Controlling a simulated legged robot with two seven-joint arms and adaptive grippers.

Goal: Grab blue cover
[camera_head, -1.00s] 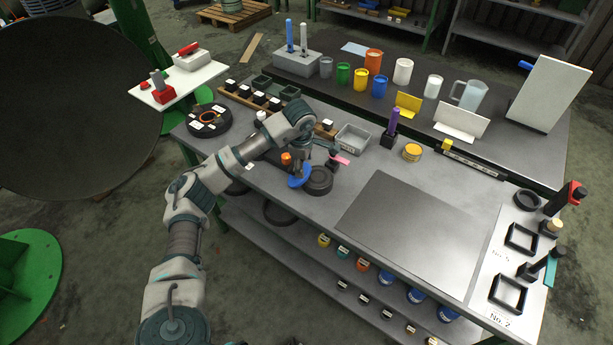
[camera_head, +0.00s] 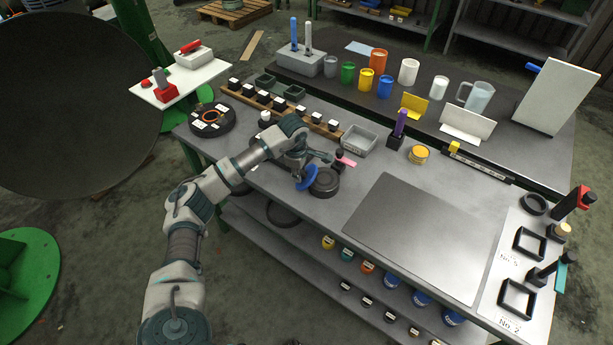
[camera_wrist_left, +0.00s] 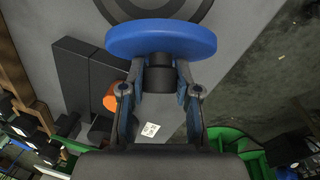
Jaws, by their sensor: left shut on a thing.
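The blue cover (camera_head: 308,180) is a round disc, seen tilted at the front edge of the workbench in the head view. It is beside a round black part (camera_head: 325,182) on the bench. My left gripper (camera_head: 303,170) is shut on the cover. In the left wrist view the blue cover (camera_wrist_left: 160,38) lies across the fingertips of my left gripper (camera_wrist_left: 160,75), with its dark knob between the fingers. Whether the cover touches the bench is unclear. My right gripper is not in view.
A grey bin (camera_head: 359,139) and a wooden strip with black-and-white blocks (camera_head: 263,97) are behind my left arm. A dark object with a pink tab (camera_head: 345,161) stands close to the gripper. A bare grey plate (camera_head: 425,235) gives free room at right.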

